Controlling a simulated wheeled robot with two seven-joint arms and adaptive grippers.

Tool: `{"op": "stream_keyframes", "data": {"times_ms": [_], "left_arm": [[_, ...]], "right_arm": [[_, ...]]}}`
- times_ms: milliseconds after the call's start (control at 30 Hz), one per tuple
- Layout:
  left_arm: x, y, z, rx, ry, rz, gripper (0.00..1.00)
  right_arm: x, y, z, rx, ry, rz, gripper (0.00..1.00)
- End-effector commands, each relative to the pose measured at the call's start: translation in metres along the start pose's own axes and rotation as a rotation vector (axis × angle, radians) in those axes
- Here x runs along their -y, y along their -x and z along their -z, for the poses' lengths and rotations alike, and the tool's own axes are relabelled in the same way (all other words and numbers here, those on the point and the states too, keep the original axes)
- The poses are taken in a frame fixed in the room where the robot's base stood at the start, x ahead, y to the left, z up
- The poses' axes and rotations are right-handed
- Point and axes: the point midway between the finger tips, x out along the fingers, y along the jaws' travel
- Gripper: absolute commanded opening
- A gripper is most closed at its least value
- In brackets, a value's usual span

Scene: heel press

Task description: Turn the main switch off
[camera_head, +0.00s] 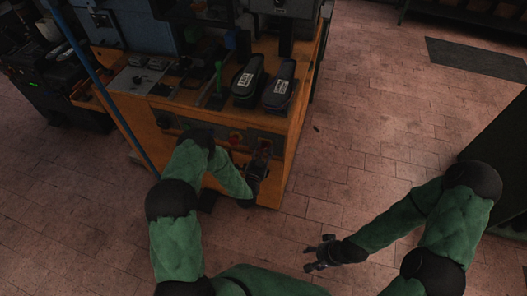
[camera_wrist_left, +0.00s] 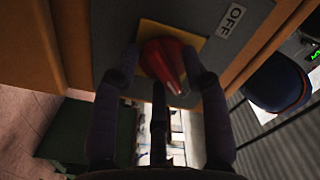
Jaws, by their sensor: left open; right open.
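The main switch (camera_wrist_left: 168,68) is a red knob on a yellow plate, on a grey panel with an "OFF" label (camera_wrist_left: 232,20) beside it in the left wrist view. In the head view, my left gripper (camera_head: 262,160) is at the front of the orange cabinet and largely covers the switch. In the left wrist view, the open fingers of my left gripper (camera_wrist_left: 161,72) stand on either side of the red knob; whether they touch it I cannot tell. My right gripper (camera_head: 312,258) is open and empty above the floor, away from the cabinet.
The orange cabinet (camera_head: 290,165) carries two dark shoe-like pieces with white labels (camera_head: 248,80) and a green-handled lever (camera_head: 218,78). A red button (camera_head: 235,138) sits left of my left gripper on the front panel. A blue pole (camera_head: 105,95) stands at left.

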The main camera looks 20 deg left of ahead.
Motion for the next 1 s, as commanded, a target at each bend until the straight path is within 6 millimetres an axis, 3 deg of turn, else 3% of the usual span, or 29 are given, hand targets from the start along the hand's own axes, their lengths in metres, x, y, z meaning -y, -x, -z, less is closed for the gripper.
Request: {"op": "stream_keyframes", "data": {"times_ms": [200,367,767,1000], "left_arm": [[0.0000,-0.0002,0.0000,0.000,0.000,0.000,0.45],[0.0001,-0.0001,-0.0001,0.000,0.000,0.000,0.00],[-0.0007,0.0002,-0.0004,0.001,0.032,-0.001,0.00],[-0.0009,-0.0002,-0.0001,0.000,0.160,0.000,0.00]], "right_arm": [[0.0000,0.0001,0.0000,0.000,0.000,0.000,0.57],[0.0000,0.0001,0.0000,0.000,0.000,0.000,0.57],[-0.0006,-0.0017,0.0001,0.000,0.000,0.000,0.57],[-0.0028,-0.0078,0.0003,0.000,0.000,0.000,0.57]]}}
